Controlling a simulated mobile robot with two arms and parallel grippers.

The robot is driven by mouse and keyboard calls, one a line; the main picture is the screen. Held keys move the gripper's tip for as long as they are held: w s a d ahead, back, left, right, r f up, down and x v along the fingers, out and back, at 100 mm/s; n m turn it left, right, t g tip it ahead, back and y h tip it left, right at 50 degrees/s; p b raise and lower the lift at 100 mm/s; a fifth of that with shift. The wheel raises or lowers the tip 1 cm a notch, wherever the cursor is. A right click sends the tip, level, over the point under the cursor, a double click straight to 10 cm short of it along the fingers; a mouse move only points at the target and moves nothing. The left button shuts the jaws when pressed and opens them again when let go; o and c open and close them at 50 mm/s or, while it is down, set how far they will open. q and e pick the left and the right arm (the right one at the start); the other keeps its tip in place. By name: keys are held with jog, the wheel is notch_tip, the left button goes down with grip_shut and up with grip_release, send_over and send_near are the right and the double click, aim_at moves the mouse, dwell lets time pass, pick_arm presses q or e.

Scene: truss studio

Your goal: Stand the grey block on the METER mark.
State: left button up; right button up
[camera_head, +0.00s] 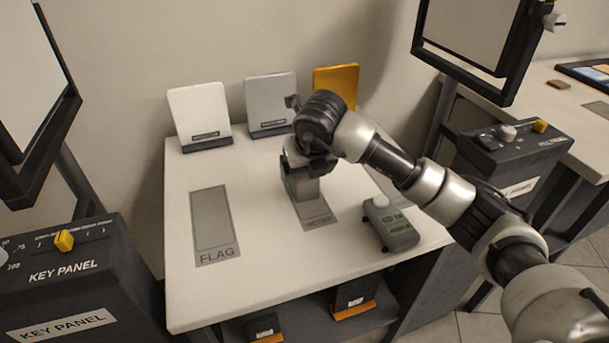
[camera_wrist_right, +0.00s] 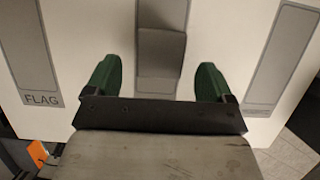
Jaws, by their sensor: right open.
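The grey block (camera_head: 305,188) stands upright on the METER mark (camera_head: 318,214), covering part of it; the lettered near end of the mark stays visible. My right gripper (camera_head: 301,172) is above and around the block's upper part, hiding some of it. In the right wrist view the block (camera_wrist_right: 160,54) lies in line with the gap between the green fingertips (camera_wrist_right: 160,80). The fingers are open, with clear space on both sides of the block. My left gripper is not in view.
The FLAG mark (camera_head: 212,225) is empty at the left. A grey device (camera_head: 391,226) stands at the right of the table. White (camera_head: 200,115), grey (camera_head: 270,100) and orange (camera_head: 337,82) panels stand at the back. A key panel (camera_head: 75,270) is at left.

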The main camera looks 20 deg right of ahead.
jog(key=v, duration=0.7)
jog(key=shift+r, duration=0.25)
jog(key=shift+s, duration=0.15)
